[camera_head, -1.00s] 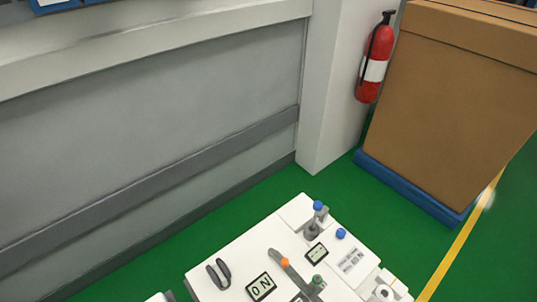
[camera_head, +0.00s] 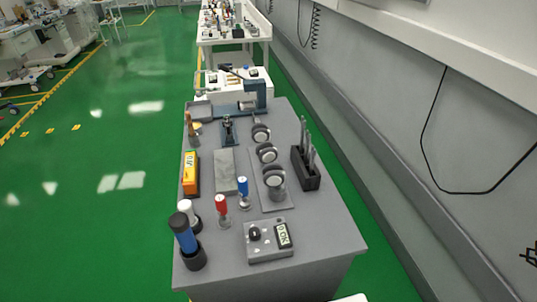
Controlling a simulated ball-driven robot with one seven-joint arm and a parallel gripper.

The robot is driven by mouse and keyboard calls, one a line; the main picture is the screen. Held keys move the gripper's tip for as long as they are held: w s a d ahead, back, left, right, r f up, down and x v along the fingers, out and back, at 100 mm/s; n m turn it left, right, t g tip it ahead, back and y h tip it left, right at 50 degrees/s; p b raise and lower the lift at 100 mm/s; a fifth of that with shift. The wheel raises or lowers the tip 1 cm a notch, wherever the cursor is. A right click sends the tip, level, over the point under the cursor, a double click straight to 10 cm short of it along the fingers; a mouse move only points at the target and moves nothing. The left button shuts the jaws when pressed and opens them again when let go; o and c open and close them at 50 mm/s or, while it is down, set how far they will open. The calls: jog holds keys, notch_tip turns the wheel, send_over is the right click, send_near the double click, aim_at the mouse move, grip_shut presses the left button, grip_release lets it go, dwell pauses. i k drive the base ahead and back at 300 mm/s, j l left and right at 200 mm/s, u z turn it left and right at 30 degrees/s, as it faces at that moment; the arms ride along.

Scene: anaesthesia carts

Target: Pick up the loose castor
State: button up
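No castor can be made out for certain as the loose one. Several round, dark-rimmed wheel-like pieces stand in a row on a grey plate on the grey workbench (camera_head: 328,232); the nearest wheel-like piece (camera_head: 276,178) is at the front of the row. They may be castors, but they are too small to tell. A small dark round thing (camera_head: 11,108) lies low at the far left edge, also unclear. My gripper is not in view.
The bench also holds an orange-yellow device (camera_head: 190,173), a blue-and-black cylinder (camera_head: 185,235), a black holder (camera_head: 305,170) and a control box (camera_head: 268,240). A grey wall runs along the right. Green floor (camera_head: 100,210) is open on the left.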

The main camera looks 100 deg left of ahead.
aim_at(274, 177)
jog(key=u, duration=2.3)
jog(key=z, duration=2.95)
jog(key=u, duration=2.95)
